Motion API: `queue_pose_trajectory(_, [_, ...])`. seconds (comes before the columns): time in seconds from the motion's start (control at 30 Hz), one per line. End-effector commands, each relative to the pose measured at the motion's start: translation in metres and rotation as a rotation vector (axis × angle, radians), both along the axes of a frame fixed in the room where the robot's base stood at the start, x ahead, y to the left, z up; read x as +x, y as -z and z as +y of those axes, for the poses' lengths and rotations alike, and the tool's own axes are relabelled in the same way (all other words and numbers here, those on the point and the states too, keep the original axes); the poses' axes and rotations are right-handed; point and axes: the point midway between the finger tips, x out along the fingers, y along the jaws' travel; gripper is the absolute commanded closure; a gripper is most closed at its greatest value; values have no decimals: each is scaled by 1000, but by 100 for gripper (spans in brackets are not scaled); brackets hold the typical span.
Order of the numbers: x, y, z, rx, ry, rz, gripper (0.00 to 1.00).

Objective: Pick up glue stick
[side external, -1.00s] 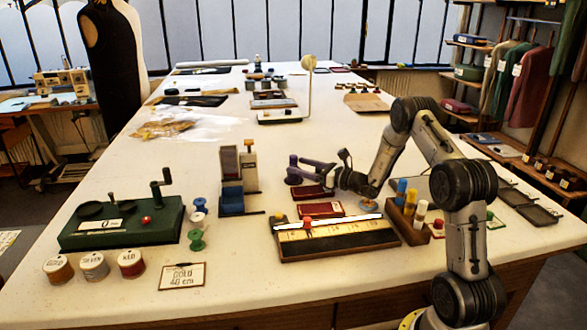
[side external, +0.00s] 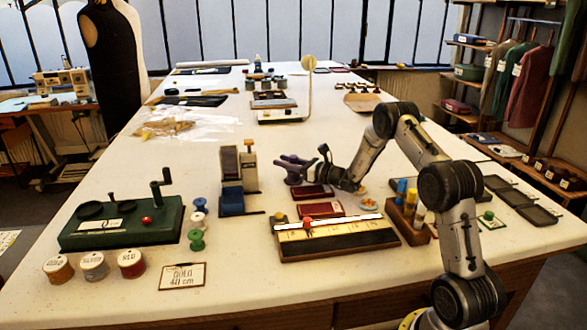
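No label lets me tell the glue stick for certain. Upright sticks stand in a small wooden rack (side external: 413,234) right of centre: a yellow one (side external: 401,189), a blue one (side external: 411,197) and a pale one (side external: 420,214). My forearm partly covers the rack's right side. My gripper (side external: 284,169) is well to the left of the rack, above the table behind the dark red pads. Its purple fingers point left and look apart, with nothing seen between them.
A measuring board (side external: 340,243) with a red knob lies in front of the gripper. A blue-based upright device (side external: 232,203) stands to its left. A green crank machine (side external: 120,228) and several spools are further left.

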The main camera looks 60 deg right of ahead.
Motion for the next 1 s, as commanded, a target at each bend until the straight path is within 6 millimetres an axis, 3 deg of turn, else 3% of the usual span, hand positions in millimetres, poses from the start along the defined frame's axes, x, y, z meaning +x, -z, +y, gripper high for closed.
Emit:
queue_pose_trajectory(0.03, [0, 0, 0, 0, 0, 0, 85])
queue_pose_trajectory(0.13, [0, 0, 0, 0, 0, 0, 100])
queue_pose_trajectory(0.57, [0, -4, 0, -1, 0, -1, 100])
queue_pose_trajectory(0.83, [0, -33, 0, -4, -1, -3, 100])
queue_pose_trajectory(1.0, [-18, -56, 9, -2, 1, -3, 100])
